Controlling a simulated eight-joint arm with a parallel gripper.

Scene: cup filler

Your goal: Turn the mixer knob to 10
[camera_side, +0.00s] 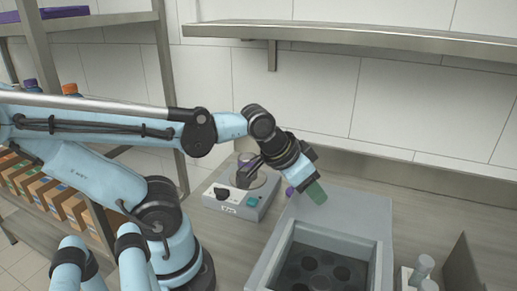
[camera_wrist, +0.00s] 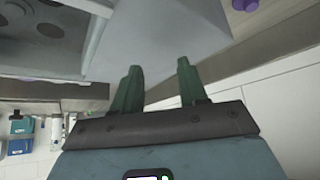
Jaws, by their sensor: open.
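The mixer (camera_side: 240,200) is a light grey box on the counter, left of my gripper in the side view. Its black knob (camera_side: 222,193) is on the left of its front, with a pale label below and a teal button (camera_side: 252,201) to the right. The number the knob points at is too small to read. My gripper (camera_side: 316,192) is in the air to the right of the mixer, apart from the knob. Its green fingers also show in the wrist view (camera_wrist: 158,78), spread apart with nothing between them. I cannot make out the knob in the wrist view.
A grey bath with a dark well (camera_side: 320,270) stands at the front, right of the mixer. A purple item (camera_side: 290,190) shows beside my gripper. A metal shelf (camera_side: 370,36) runs along the wall above. Small containers (camera_side: 422,270) stand at the lower right. The counter behind the bath looks clear.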

